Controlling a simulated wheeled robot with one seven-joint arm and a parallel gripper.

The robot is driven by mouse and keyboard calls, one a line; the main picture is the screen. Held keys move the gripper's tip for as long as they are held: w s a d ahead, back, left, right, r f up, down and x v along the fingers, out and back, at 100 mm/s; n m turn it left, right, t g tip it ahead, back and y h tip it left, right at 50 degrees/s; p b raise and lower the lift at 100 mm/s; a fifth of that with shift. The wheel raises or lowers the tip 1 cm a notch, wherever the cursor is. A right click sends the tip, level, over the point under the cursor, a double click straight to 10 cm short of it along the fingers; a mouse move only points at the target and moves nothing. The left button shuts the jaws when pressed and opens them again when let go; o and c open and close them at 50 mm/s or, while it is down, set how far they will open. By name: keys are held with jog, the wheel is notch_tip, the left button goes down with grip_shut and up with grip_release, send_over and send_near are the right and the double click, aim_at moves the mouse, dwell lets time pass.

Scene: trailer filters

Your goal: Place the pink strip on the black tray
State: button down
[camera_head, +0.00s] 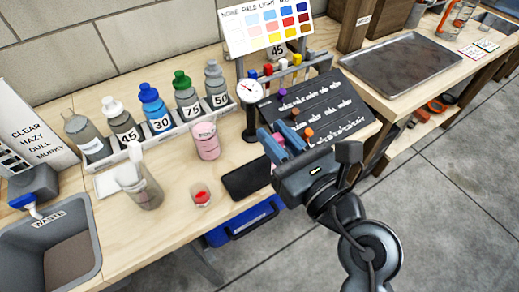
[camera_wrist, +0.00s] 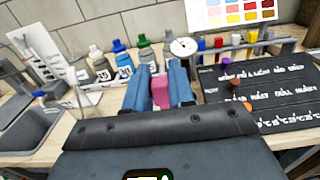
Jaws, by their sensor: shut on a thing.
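My gripper (camera_head: 271,142) is above the front of the bench, with its blue fingers pointing to the back left. It is shut on the pink strip (camera_head: 279,137), of which only a small part shows between the fingers. In the wrist view a pink piece (camera_wrist: 161,93) shows between the two fingers (camera_wrist: 160,88). The black tray (camera_head: 248,179) lies flat on the bench, to the lower left of the gripper, apart from it. Its top looks empty.
A gauge (camera_head: 249,92) and a lettered black board (camera_head: 316,108) are behind and right. A bottle rack (camera_head: 150,143) lines the back.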

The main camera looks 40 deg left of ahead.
jog(key=a+f+b, duration=0.1)
jog(key=a+f, duration=0.4)
jog(key=f, duration=0.2)
jog(key=shift+w+a+f, duration=0.2)
jog(key=shift+w+a, duration=0.15)
jog(key=shift+f+b, duration=0.1)
jog(key=shift+b, duration=0.25)
jog(key=shift+f, duration=0.1)
jog(key=c, duration=1)
grip_release()
jog(key=shift+o, duration=0.2)
jog(key=b+v, duration=0.1)
jog(key=v, duration=1.1)
jog(key=shift+r, duration=0.2)
